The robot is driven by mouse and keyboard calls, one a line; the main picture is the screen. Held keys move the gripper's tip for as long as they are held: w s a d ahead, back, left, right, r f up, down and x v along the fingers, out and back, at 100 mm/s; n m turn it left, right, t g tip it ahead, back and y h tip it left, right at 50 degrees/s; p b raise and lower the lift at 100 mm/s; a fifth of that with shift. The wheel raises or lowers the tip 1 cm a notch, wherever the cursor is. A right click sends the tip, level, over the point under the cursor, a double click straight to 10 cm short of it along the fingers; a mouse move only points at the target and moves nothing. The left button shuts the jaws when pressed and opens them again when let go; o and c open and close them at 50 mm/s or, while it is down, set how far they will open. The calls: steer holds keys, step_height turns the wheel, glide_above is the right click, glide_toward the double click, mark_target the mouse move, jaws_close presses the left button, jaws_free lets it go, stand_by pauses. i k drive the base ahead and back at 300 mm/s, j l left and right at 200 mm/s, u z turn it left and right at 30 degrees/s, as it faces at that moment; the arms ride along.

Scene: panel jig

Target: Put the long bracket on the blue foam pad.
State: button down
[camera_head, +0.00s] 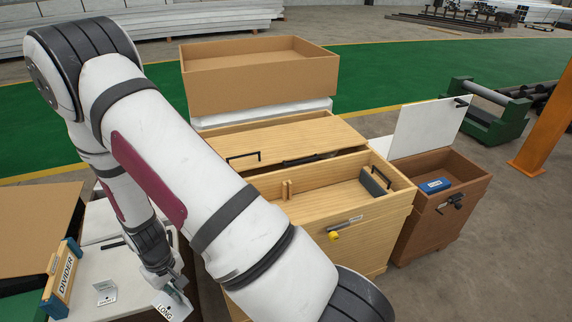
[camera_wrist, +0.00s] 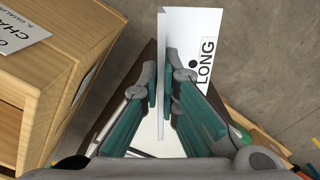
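My gripper (camera_head: 163,275) is low at the left in the head view and also shows in the wrist view (camera_wrist: 160,88). Its two fingers are shut on the thin upright plate of the white long bracket (camera_wrist: 206,55). The bracket's flat face, marked LONG, sticks out to the right of the fingers in the wrist view. Its labelled face also shows in the head view (camera_head: 172,305), below my gripper. A small blue labelled block (camera_head: 435,185), possibly the blue foam pad, lies in the open brown box at the right; its label is too small to read.
A wooden cabinet (camera_head: 375,223) with an open top bay stands between my arm and the brown box (camera_head: 432,228), whose white lid (camera_head: 425,125) is raised. A DIVIDER board (camera_head: 64,279) and a small white bracket (camera_head: 105,292) are on the pale table at the left.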

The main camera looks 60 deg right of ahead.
mark_target(435, 184)
steer(key=k+l+z, duration=0.1)
steer(key=k+z, duration=0.15)
steer(key=k, duration=0.25)
steer(key=k+l+z, duration=0.15)
steer(key=k+z, duration=0.15)
steer(key=k, duration=0.2)
steer(key=i+l+z, duration=0.1)
steer(key=l+z, duration=0.3)
steer(key=i+l+z, duration=0.1)
steer(key=l+z, duration=0.15)
steer(key=z, duration=0.2)
steer(key=i+l+z, duration=0.15)
steer(key=z, duration=0.25)
steer(key=i+l, duration=0.9)
steer(key=l, duration=0.25)
